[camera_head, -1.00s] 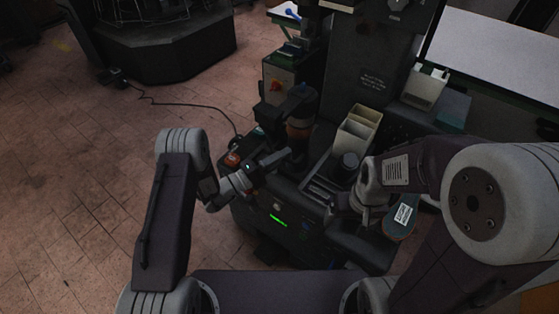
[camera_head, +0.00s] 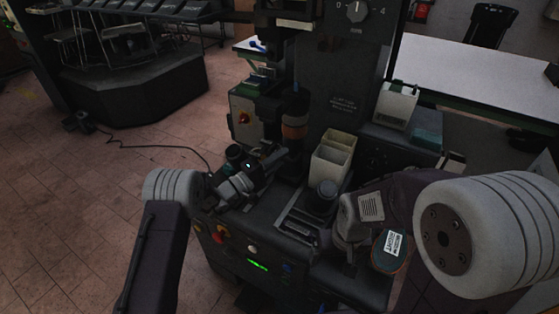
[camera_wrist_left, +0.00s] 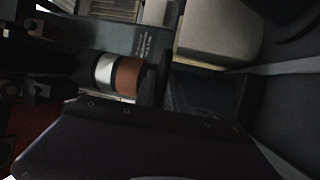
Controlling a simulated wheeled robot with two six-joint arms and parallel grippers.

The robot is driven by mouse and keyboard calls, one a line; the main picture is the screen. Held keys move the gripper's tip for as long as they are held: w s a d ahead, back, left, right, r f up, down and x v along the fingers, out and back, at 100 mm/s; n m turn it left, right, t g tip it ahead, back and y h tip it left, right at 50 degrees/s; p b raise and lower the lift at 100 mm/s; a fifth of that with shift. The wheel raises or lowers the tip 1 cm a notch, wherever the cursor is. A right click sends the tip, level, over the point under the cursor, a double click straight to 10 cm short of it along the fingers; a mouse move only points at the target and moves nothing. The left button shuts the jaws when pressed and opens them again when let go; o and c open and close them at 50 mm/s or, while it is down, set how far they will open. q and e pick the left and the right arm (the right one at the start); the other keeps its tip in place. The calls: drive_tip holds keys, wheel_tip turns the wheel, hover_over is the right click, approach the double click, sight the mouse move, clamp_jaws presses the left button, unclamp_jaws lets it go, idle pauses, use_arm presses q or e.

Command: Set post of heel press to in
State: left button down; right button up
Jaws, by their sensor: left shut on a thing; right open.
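The heel press (camera_head: 345,85) stands in the middle of the head view, with a dark column and a dial. Its post (camera_head: 293,131) is an upright dark cylinder with a copper-brown band, close in front of the column and left of the cream bin. In the left wrist view the post (camera_wrist_left: 126,76) shows its brown and silver bands sideways. My left gripper (camera_head: 276,160) is shut on the post's lower part; the contact is mostly hidden. My right gripper (camera_head: 350,258) is open and empty, pointing down over the front right of the press; its fingertips are hard to make out.
A cream divided bin (camera_head: 331,160) and a dark round cup (camera_head: 324,197) stand right of the post. A teal-edged labelled piece (camera_head: 391,250) lies near my right gripper. A red knob (camera_head: 243,118) is at the left. Open floor lies left of the press.

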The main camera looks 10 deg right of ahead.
use_arm(q)
drive_tip(key=shift+w+r, duration=0.1)
drive_tip(key=shift+r, duration=0.05)
drive_tip(key=c, duration=1.5)
unclamp_jaws()
drive_tip(key=shift+o, duration=0.5)
drive_tip(key=shift+w+d, duration=0.1)
drive_tip(key=shift+d, duration=0.05)
drive_tip(key=v, duration=0.9)
